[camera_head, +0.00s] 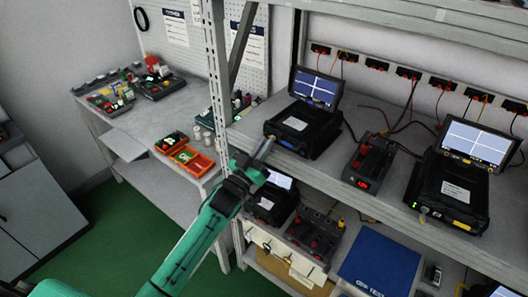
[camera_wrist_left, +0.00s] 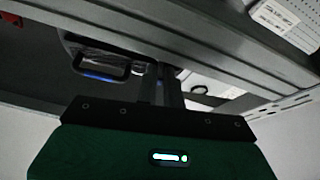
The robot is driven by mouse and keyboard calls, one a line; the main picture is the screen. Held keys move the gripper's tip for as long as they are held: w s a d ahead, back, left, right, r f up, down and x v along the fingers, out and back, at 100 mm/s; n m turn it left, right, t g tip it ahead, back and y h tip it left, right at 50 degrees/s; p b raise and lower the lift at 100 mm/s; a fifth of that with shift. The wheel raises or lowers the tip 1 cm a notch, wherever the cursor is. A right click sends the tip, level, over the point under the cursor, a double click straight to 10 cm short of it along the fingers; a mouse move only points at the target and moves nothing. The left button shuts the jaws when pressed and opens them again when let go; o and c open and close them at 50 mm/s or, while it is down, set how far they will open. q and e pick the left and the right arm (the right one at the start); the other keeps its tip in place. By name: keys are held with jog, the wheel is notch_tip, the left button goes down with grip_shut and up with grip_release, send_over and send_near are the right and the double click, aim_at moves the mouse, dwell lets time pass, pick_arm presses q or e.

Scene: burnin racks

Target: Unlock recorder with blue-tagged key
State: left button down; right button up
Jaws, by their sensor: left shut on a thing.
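My left gripper (camera_head: 264,150) is at the shelf's front edge, just left of and in front of a black recorder (camera_head: 306,128) with a raised, lit screen. That recorder has a blue strip (camera_head: 288,146) on its front. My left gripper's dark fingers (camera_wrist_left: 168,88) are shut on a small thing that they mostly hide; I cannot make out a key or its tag. In the left wrist view a dark handle-like frame and a blue strip (camera_wrist_left: 100,77) lie left of the fingers. A second recorder (camera_head: 450,190) with a yellow mark stands further right. My right gripper is out of view.
A box with a red display (camera_head: 369,163) stands between the recorders. Cables hang behind. A metal upright (camera_head: 218,70) stands left of the shelf. A side bench (camera_head: 150,125) carries orange bins (camera_head: 192,162).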

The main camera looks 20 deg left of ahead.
pick_arm(q)
jog(key=shift+w+a+m+g+h+b, duration=0.1)
jog(key=shift+m+g+h+b, duration=0.2)
jog(key=shift+m+g+h, duration=1.5)
jog(key=shift+s+a+m+t+h+b, duration=0.1)
jog(key=shift+m+t+h+b, duration=0.15)
jog(key=shift+m, duration=3.15)
jog(key=shift+w+m+g+h+b, duration=0.1)
jog(key=shift+m+g+h+b, duration=0.2)
jog(key=shift+m+g+h, duration=1.5)
jog(key=shift+m+t+y, duration=0.75)
jog(key=shift+m, duration=0.25)
jog(key=c, duration=1.9)
grip_release()
jog(key=shift+a, duration=0.1)
